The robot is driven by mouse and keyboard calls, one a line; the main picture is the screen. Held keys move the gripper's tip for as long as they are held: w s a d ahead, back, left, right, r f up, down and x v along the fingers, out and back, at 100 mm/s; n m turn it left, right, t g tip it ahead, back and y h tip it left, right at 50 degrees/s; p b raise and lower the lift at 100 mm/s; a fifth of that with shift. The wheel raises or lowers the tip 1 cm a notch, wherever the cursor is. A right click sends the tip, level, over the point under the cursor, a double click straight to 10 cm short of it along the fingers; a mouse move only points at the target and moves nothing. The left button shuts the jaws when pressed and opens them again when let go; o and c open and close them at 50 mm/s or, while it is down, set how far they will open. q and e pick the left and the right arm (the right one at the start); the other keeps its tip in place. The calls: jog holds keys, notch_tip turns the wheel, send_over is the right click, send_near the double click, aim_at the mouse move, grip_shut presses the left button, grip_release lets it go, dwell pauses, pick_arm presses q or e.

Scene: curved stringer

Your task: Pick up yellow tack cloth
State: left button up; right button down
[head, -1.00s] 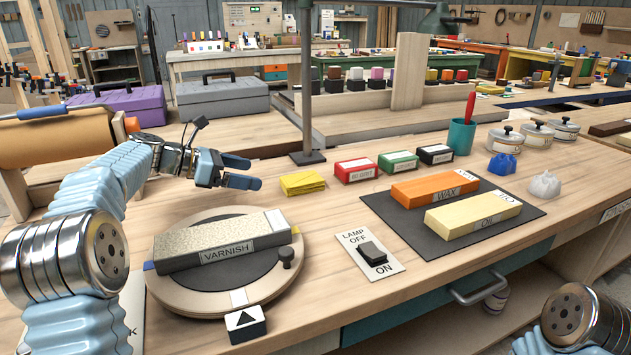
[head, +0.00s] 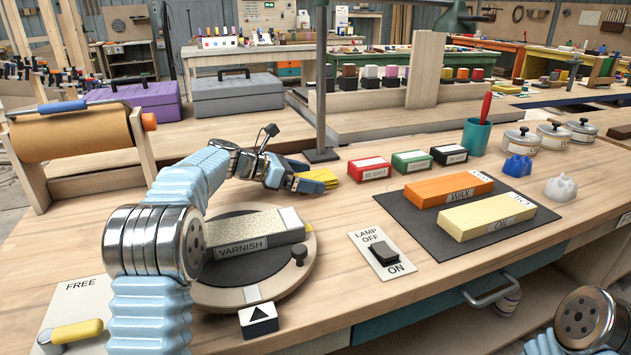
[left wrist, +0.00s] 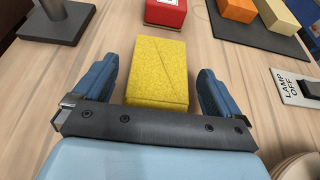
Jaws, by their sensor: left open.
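The yellow tack cloth (head: 326,175) lies folded on the wooden bench, left of the red box and partly behind my left gripper in the head view. My left gripper (head: 312,178) is open at the cloth. In the left wrist view the cloth (left wrist: 160,70) sits between the two blue fingers of the gripper (left wrist: 157,88), with a gap on each side. Contact cannot be told. My right gripper is out of view; only part of my right arm shows at the lower right.
Close by are a red box (head: 370,168), the dark lamp post foot (head: 320,155), and the lamp switch (head: 383,252). A turntable (head: 205,293) carries the varnish block (head: 250,235). A dark mat (head: 432,240) bears the wax and oil blocks.

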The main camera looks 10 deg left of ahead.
pick_arm(q)
jog(key=shift+c, duration=0.5)
jog(key=c, duration=1)
jog(key=shift+o, duration=0.2)
